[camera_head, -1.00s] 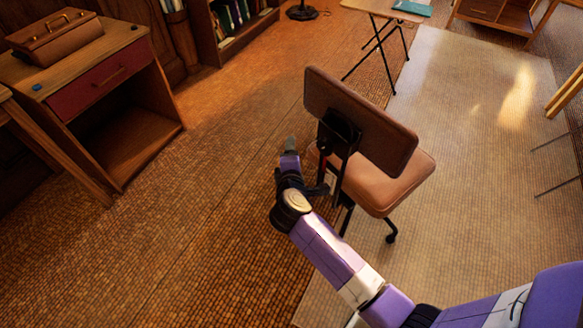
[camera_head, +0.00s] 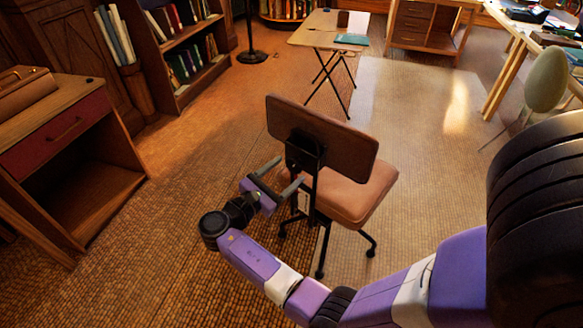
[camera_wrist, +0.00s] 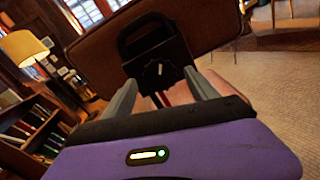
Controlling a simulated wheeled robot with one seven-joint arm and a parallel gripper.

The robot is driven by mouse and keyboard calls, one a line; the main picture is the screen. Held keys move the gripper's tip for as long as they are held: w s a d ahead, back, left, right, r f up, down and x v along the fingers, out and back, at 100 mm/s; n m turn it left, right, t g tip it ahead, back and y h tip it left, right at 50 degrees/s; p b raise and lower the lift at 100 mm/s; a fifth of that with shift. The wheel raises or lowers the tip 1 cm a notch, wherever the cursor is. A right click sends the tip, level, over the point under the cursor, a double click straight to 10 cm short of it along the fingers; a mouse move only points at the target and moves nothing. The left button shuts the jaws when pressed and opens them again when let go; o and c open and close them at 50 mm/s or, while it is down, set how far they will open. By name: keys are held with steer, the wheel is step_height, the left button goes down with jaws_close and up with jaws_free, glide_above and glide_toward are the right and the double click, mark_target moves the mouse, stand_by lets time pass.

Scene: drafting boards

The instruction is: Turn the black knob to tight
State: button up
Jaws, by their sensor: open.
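The black knob (camera_wrist: 158,72) shows in the wrist view on the black bracket behind the chair's (camera_head: 330,142) brown backrest. Its face has a small pale mark. A red piece shows just below it. My gripper (camera_wrist: 161,82) is open, with one grey finger to the left of the knob and one to the right, in picture terms. I cannot tell whether either finger touches it. In the head view my gripper (camera_head: 291,169) is at the back of the chair, near the black bracket (camera_head: 306,153); the knob is too small to make out there.
A wooden cabinet (camera_head: 80,130) with a case on top stands at left. A bookshelf (camera_head: 180,60) is behind it. A small folding table (camera_head: 315,38) stands beyond the chair. Floor is clear left of the chair and to its right on the pale rug (camera_head: 420,100).

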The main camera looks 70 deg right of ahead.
mark_target(292, 168)
steer(key=shift+x, duration=1.6)
steer(key=shift+c, duration=0.2)
steer(key=c, duration=1.3)
